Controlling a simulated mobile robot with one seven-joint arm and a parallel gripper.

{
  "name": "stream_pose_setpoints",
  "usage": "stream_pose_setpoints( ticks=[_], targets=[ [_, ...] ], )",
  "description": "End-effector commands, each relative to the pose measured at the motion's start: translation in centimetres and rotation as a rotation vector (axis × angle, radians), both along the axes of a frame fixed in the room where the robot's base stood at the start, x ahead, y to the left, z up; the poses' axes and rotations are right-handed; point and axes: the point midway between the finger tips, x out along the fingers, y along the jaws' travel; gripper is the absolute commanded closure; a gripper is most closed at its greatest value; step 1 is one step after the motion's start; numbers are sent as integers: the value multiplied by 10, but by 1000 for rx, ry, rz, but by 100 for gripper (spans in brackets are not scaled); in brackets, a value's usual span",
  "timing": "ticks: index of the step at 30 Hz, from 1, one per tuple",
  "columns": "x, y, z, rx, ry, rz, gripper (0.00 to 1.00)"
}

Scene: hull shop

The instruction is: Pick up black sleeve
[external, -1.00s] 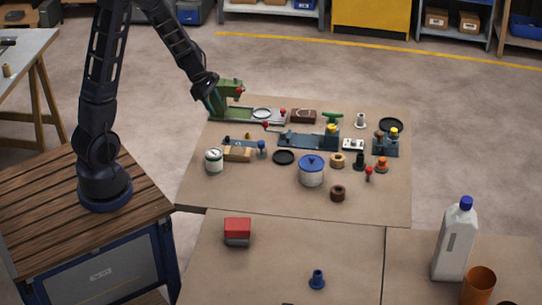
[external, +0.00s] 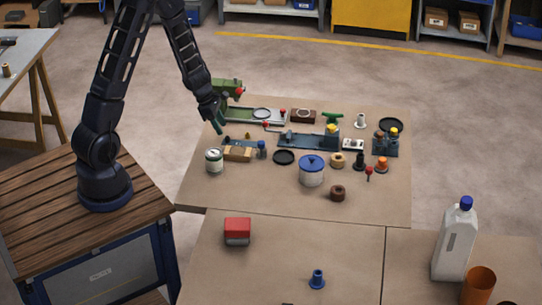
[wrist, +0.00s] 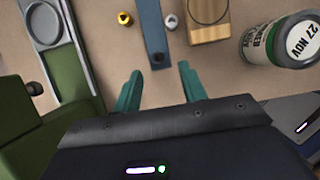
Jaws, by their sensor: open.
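The black sleeve (external: 360,161) stands upright on the brown table in the external view, towards the right side, just left of an orange flanged piece (external: 382,164). I cannot make it out in the wrist view. My gripper (external: 219,130) is at the table's left part, well to the left of the sleeve and apart from it. In the wrist view its two teal fingers (wrist: 160,74) are spread with nothing held between them. A blue strip (wrist: 152,25) with a dark end lies beyond and between the fingertips.
A green machine (external: 228,87) stands behind my gripper. A labelled can (external: 214,160) and a wooden block (external: 238,154) are near it. A blue-lidded pot (external: 311,171), a black ring (external: 284,157) and a blue fixture (external: 300,139) lie between gripper and sleeve.

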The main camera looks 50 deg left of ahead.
Motion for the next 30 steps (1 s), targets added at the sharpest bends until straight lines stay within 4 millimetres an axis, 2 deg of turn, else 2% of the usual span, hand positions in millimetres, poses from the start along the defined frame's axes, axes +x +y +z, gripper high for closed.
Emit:
stream_pose_setpoints(
  ticks=[15,25,26,30],
  targets=[
    [16,-12,-44,0,2,-2,58],
    [17,-13,-47,0,1,-1,58],
    [17,-13,-47,0,1,-1,62],
    [17,-13,-47,0,1,0,90]
  ],
)
